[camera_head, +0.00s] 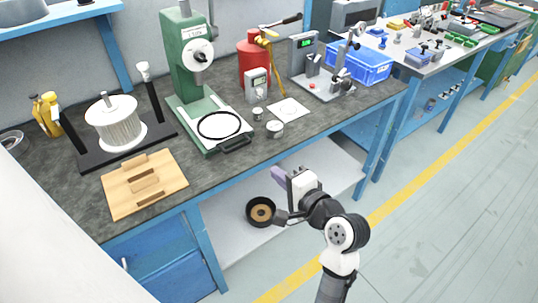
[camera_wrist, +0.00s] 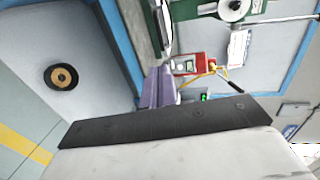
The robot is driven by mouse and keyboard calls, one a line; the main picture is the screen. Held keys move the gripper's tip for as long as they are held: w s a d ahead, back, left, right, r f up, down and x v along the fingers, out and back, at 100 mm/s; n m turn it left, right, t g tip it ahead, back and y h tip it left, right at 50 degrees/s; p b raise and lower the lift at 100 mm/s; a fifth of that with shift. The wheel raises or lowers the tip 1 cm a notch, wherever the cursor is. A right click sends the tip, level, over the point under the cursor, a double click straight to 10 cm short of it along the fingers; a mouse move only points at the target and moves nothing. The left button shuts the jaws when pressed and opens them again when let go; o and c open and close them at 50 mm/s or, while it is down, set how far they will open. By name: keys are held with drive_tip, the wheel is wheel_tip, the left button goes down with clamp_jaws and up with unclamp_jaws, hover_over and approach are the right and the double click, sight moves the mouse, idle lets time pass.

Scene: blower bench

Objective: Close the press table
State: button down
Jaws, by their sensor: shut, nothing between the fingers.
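The green press (camera_head: 190,55) stands on the dark bench top. Its table (camera_head: 217,132) is a light plate with a black ring on it, extending in front of the column towards the bench's front edge. A black handle (camera_head: 236,143) is on the table's front. My gripper (camera_head: 279,175) is shut and empty, in front of the bench edge and to the right of the handle, not touching it. In the wrist view the purple fingers (camera_wrist: 157,88) lie together, pointing towards the bench; the press (camera_wrist: 225,10) is partly cut off at the top.
A wooden board (camera_head: 145,184) lies left of the table, and a wire spool (camera_head: 115,122) stands behind it. Small metal weights (camera_head: 275,129) and a white card are to the right. A red canister (camera_head: 253,62) stands behind. A black round part (camera_head: 261,211) sits on the lower shelf.

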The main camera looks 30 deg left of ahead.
drive_tip(key=p, duration=0.3)
approach(229, 131)
drive_tip(key=shift+s+d+f, duration=0.3)
drive_tip(key=shift+d+f, duration=0.25)
drive_tip(key=shift+f, duration=0.05)
drive_tip(key=x, duration=0.3)
drive_tip(key=r+x, duration=0.1)
drive_tip(key=x, duration=0.3)
drive_tip(key=r+x, duration=0.1)
drive_tip(key=x, duration=0.3)
drive_tip(key=shift+w+a+r+p, duration=0.1)
drive_tip(key=shift+p, duration=0.25)
drive_tip(key=shift+r, duration=0.2)
